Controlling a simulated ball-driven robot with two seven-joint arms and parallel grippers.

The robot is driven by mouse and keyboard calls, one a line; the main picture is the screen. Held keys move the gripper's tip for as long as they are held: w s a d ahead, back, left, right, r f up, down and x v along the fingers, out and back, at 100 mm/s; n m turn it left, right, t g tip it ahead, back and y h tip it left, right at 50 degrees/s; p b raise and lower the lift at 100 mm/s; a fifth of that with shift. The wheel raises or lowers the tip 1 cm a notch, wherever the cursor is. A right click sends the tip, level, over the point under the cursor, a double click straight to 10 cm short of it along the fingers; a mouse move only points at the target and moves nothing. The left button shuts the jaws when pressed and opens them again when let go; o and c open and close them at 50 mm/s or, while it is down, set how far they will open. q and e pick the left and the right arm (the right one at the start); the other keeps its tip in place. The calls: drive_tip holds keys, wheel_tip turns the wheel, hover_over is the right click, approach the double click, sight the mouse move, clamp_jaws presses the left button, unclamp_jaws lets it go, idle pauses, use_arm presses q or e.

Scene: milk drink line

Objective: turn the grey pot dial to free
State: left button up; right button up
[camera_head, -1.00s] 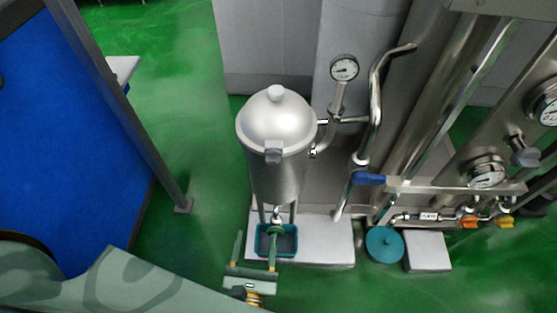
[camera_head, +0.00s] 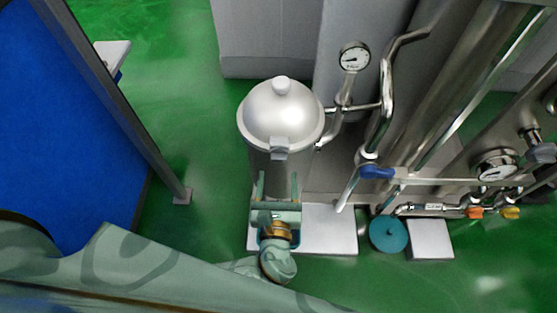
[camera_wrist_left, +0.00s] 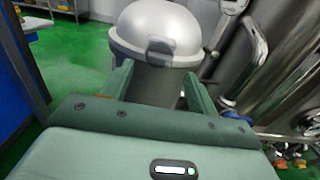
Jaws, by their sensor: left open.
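A silver pot (camera_head: 282,113) with a domed lid and top knob stands left of the pipework. A grey block (camera_head: 279,148), which looks like the pot dial, sits at its front rim; it also shows in the wrist view (camera_wrist_left: 160,47). Its setting cannot be read. My left gripper (camera_head: 278,178) is open in front of the pot, below the grey block in the picture. In the wrist view the fingers (camera_wrist_left: 158,72) stand either side of the pot's body, with the block above and between them. I cannot tell whether they touch the pot. My right gripper is out of view.
Pipes with a pressure gauge (camera_head: 354,56) and a blue-handled valve (camera_head: 376,172) stand right of the pot. A teal round lid (camera_head: 388,234) is on the floor. A blue panel (camera_head: 70,130) with a grey post is at left. Green floor between is clear.

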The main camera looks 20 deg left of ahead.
sight(279, 160)
use_arm(q)
drive_tip(key=x, duration=0.5)
drive_tip(key=shift+w+a, duration=0.1)
drive_tip(key=shift+w, duration=0.25)
drive_tip(key=c, duration=0.9)
drive_tip(key=shift+b, duration=0.3)
